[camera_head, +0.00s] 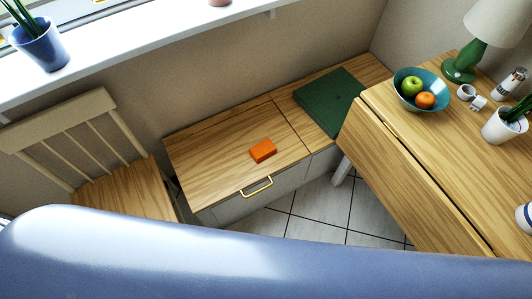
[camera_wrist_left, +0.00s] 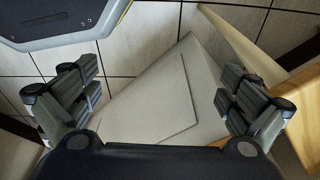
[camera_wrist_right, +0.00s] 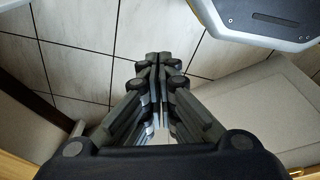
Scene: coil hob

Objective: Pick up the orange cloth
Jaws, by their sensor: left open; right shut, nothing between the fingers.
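The orange cloth (camera_head: 263,150) is a small folded block lying on the wooden top of a low bench in the head view. Neither gripper shows in the head view, and the cloth is in neither wrist view. My left gripper (camera_wrist_left: 150,95) is open and empty in the left wrist view, with a pale panel and floor tiles beyond it. My right gripper (camera_wrist_right: 158,58) is shut and empty in the right wrist view, above tiled floor.
The low bench (camera_head: 205,170) has a brass handle (camera_head: 257,187) and a green cushion (camera_head: 328,102). A wooden chair (camera_head: 120,190) stands left. A wooden table (camera_head: 440,150) at right bears a fruit bowl (camera_head: 408,98) and lamp (camera_head: 468,62). My blue body part covers the bottom.

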